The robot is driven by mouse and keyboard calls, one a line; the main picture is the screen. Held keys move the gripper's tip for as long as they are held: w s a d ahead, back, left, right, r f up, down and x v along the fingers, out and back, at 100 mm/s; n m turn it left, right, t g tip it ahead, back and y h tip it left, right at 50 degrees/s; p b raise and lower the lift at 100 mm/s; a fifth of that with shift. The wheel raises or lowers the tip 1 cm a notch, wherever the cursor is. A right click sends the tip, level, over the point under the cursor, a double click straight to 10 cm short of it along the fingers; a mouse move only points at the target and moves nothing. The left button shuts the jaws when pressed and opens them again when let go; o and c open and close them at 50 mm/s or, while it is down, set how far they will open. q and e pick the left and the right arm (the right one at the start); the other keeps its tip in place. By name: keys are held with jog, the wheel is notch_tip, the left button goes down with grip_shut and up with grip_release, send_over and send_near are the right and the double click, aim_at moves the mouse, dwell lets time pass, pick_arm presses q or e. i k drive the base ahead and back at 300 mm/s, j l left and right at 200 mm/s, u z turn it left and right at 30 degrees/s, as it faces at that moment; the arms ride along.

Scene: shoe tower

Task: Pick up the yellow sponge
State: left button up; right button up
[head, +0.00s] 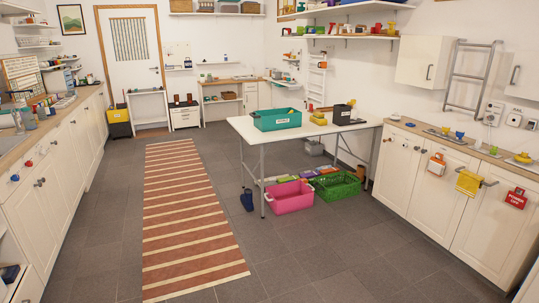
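I cannot pick out the yellow sponge for certain at this size. Small yellow items (318,118) lie on the white table, left of a black box (342,114). A yellow cloth or holder (468,183) hangs on a right cabinet door. Neither of my grippers is in view.
The white table (240,127) holds a teal crate (277,119). Under it are a pink crate (291,198) and a green crate (336,187). A dark blue boot-like item (247,199) stands on the floor. A striped rug (188,220) lies at left centre. The front floor is clear.

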aim_at(318, 115)
jog(key=i, duration=2.4)
jog(key=i+j+z, duration=0.1)
jog(key=i+z, duration=0.2)
jog(key=i, duration=0.25)
jog(key=i+j+z, duration=0.25)
jog(key=i, duration=0.25)
jog(key=i+j+z, duration=0.3)
jog(key=i, duration=0.25)
